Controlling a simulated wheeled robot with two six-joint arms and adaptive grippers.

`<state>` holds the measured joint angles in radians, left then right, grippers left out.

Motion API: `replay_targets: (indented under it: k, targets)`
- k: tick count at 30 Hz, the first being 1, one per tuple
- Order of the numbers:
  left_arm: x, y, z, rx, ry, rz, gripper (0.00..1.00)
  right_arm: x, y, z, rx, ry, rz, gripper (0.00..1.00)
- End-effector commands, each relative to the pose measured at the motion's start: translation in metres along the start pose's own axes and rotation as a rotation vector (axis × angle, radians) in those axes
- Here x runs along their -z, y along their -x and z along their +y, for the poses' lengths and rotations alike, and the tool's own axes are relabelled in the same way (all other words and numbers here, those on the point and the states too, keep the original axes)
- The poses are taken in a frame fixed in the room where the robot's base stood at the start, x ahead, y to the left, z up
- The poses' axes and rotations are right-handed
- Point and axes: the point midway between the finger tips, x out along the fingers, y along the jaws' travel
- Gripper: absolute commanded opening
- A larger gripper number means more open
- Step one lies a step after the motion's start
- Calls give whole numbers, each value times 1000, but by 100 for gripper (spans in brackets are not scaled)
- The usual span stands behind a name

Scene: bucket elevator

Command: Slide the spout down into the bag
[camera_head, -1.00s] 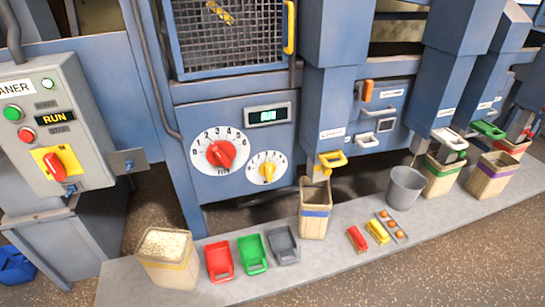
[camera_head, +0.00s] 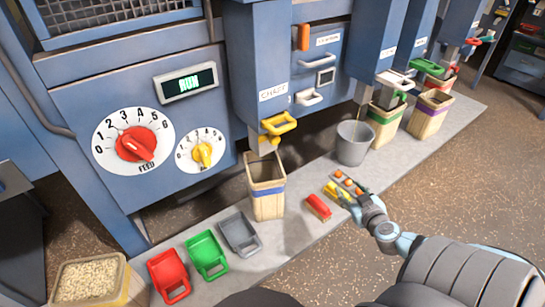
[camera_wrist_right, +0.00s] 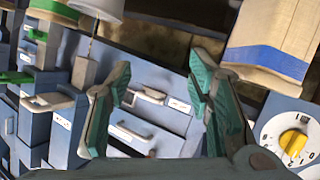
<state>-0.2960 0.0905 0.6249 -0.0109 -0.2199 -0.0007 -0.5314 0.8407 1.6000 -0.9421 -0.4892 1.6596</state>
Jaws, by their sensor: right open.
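The spout with a yellow handle (camera_head: 278,125) hangs under a blue chute (camera_head: 258,80). An open paper bag (camera_head: 267,190) with a purple-blue band stands upright below it on the grey ledge. The spout's lower end is just above or at the bag's mouth; I cannot tell which. The bag also shows in the right wrist view (camera_wrist_right: 272,35), turned over by the camera angle. My right gripper (camera_head: 358,200) is open and empty, low over the ledge, right of the bag and apart from it; its spread fingers (camera_wrist_right: 160,85) show in the wrist view. My left gripper is not in view.
A grey bucket (camera_head: 354,142) and further bags (camera_head: 386,120) stand to the right. A red clip-like tool (camera_head: 318,206) lies between bag and gripper. Floor is clear at right.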

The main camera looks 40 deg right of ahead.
Motion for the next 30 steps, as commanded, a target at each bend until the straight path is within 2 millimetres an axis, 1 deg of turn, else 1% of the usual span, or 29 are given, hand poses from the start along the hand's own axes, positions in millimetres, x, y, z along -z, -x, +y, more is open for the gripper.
replay_targets:
  k: [1,2,3,4,6,8,10,14,16,17,18,21,22,24,26,30]
  targets:
    - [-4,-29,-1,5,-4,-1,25,42,-5,-27,88,-45,150,47]
    - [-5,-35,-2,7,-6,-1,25,72,0,-42,148,-84,227,47]
    - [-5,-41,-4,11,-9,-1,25,102,10,-61,226,-129,305,47]
    - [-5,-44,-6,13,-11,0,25,120,18,-74,278,-160,347,47]
    - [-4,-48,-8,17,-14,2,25,146,33,-93,365,-209,405,47]
    - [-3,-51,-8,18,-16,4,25,157,36,-101,397,-231,425,47]
    - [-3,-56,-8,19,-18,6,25,163,30,-104,402,-241,431,47]
    - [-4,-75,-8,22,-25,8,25,174,6,-111,394,-245,430,47]
    - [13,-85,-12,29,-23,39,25,182,-7,-117,398,-248,434,47]
    - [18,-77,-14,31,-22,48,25,188,-11,-116,394,-251,429,47]
    - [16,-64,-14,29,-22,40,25,194,-17,-114,387,-251,420,47]
    - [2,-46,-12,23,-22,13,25,210,-30,-124,400,-259,432,47]
    - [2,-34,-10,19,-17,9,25,214,-34,-122,393,-253,429,47]
    - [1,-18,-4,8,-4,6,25,219,-44,-125,393,-251,427,47]
    - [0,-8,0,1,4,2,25,221,-50,-131,398,-251,427,47]
    - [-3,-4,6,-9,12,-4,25,224,-69,-139,397,-245,427,47]
